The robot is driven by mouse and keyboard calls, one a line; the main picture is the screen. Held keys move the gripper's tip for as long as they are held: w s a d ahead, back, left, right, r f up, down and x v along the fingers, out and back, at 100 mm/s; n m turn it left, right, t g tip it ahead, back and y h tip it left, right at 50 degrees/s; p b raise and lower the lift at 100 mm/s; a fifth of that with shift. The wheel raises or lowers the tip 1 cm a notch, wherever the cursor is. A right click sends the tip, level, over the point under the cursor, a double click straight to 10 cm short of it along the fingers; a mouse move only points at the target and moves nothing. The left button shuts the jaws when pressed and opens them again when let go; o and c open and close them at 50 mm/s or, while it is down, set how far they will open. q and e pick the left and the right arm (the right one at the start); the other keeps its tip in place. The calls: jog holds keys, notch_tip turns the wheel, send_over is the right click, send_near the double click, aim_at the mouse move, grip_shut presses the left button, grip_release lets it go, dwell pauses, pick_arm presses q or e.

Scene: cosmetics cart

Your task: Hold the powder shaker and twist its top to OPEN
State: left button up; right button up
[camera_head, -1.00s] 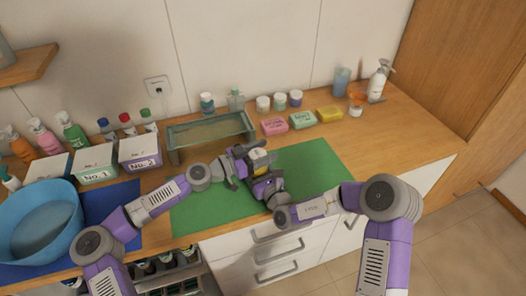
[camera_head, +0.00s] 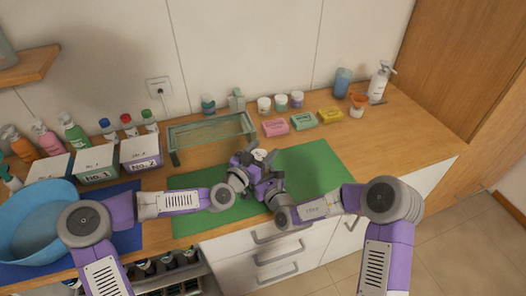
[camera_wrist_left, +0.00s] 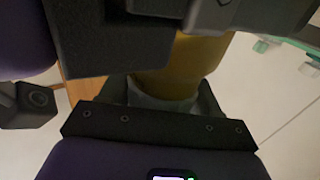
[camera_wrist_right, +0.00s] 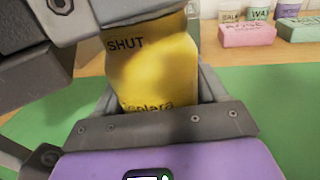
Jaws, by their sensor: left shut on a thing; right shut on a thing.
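The powder shaker is yellow; its body (camera_wrist_right: 155,70) fills the middle of the right wrist view, with "SHUT" printed near its upper edge. My right gripper (camera_head: 268,188) is shut on the body from the front right, above the green mat (camera_head: 315,170). My left gripper (camera_head: 250,172) is shut on the shaker's top from the left. In the left wrist view the yellow body (camera_wrist_left: 185,70) shows beyond a grey part (camera_wrist_left: 160,105) between the jaws. In the head view the two grippers hide most of the shaker. I cannot see the marking on the top.
A glass-topped stand (camera_head: 212,132) is behind the grippers. Pink (camera_head: 276,127), green (camera_head: 303,119) and yellow (camera_head: 329,115) soap boxes lie at the back right. A blue basin (camera_head: 40,225) and labelled boxes (camera_head: 97,165) are at left. The mat's right part is clear.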

pick_arm(q)
jog(key=shift+a+n+t+y, duration=0.1)
jog(key=shift+n+t+y, duration=0.25)
jog(key=shift+y, duration=0.25)
jog(key=o, duration=1)
jog(key=v, duration=1.2)
